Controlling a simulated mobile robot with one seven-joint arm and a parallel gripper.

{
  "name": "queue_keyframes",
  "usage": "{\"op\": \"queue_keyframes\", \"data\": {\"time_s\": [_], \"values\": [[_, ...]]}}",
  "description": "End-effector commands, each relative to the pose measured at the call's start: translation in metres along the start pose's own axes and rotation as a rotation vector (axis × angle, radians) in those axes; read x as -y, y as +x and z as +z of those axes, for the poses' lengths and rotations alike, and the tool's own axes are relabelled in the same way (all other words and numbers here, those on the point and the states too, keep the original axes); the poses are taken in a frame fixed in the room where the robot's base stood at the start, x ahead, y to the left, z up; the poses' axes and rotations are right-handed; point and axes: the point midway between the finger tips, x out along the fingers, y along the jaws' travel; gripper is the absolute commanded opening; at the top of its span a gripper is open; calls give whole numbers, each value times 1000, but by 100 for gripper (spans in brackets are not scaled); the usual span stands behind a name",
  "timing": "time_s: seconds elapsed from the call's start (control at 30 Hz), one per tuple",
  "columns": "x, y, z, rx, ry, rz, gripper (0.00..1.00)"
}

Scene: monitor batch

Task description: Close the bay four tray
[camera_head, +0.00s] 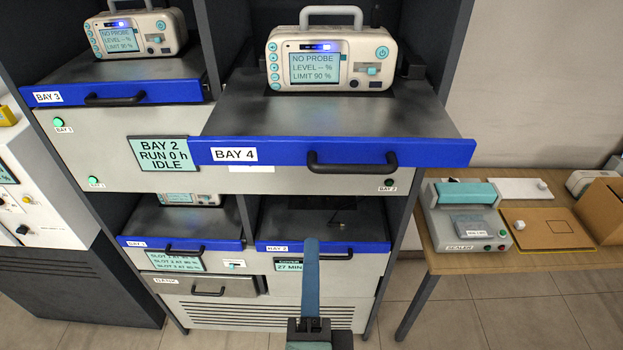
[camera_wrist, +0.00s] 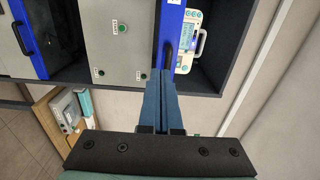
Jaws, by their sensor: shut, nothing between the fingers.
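The bay four tray (camera_head: 430,153) is drawn out at the upper right of the rack in the head view, its blue front standing well proud of the bay three tray. It has a BAY 4 label and a dark bar handle (camera_head: 352,168). A monitor (camera_head: 330,60) reading NO PROBE stands upright on it. My gripper (camera_head: 311,245) is shut and empty, below the tray front in the head view. In the wrist view, my gripper (camera_wrist: 160,76) overlaps the lower part of what looks like that tray's blue front (camera_wrist: 171,22). Contact cannot be told.
The bay three tray (camera_head: 160,92) at upper left carries another monitor (camera_head: 136,34). Below, the bay two tray (camera_head: 330,248) sits farther back. A side table (camera_head: 470,263) with a sealer (camera_head: 468,215) stands right of the rack. Floor shows in front of the table.

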Motion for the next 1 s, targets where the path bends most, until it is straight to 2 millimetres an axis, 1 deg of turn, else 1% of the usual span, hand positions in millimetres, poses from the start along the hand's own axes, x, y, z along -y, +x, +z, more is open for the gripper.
{"op": "queue_keyframes", "data": {"time_s": [0.17,0.7,1.0], "values": [[-5,6,0,0,11,1,0],[-5,51,1,2,11,-2,0],[-7,69,0,-2,10,-3,0]]}}
